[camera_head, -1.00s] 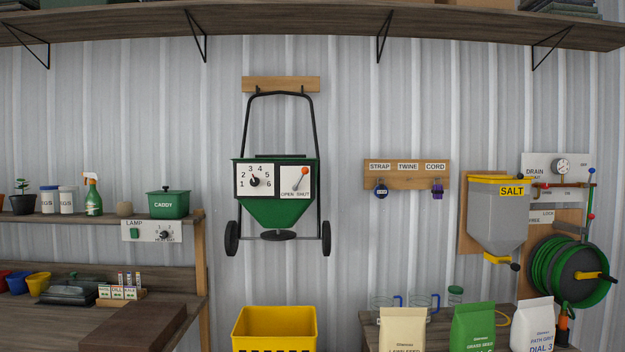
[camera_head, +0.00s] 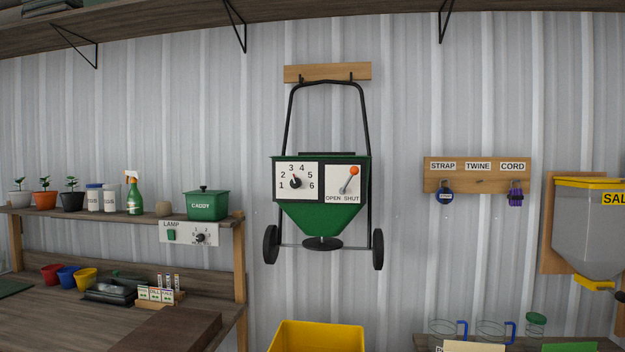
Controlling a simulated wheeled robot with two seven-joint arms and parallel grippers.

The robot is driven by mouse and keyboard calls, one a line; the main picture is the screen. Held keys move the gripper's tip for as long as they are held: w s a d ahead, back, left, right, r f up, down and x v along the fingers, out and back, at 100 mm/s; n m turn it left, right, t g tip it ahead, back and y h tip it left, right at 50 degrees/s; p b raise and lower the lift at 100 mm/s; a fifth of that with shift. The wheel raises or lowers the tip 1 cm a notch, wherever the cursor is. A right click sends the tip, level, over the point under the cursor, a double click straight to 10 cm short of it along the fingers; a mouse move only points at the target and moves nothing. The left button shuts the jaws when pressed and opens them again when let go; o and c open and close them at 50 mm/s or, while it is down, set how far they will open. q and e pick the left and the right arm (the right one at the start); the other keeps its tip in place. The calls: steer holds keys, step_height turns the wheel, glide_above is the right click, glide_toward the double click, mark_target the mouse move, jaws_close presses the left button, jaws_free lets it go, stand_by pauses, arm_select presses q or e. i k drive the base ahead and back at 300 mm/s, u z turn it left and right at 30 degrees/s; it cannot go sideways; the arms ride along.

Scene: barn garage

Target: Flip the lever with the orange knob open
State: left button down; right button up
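The lever with the orange knob (camera_head: 354,171) is on a white plate (camera_head: 344,184) on the front of the green spreader (camera_head: 321,213). The plate reads OPEN at its lower left and SHUT at its lower right. The lever's knob leans up and to the right, on the SHUT side. A numbered dial (camera_head: 296,182) sits on a second white plate to its left. The spreader hangs on the wall from a wooden rail (camera_head: 327,72). Neither of my grippers is in view.
A yellow bin (camera_head: 317,338) stands below the spreader. A workbench (camera_head: 60,325) with pots and a shelf (camera_head: 120,224) with a green caddy (camera_head: 206,205) are on the left. A low table with jugs (camera_head: 447,330) is at lower right. A salt hopper (camera_head: 590,235) hangs at right.

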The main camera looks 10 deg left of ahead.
mark_target(354, 170)
steer(key=u, duration=0.15)
steer(key=i, duration=0.75)
steer(key=z, duration=0.8)
steer(key=i, duration=0.55)
steer(key=z, duration=0.65)
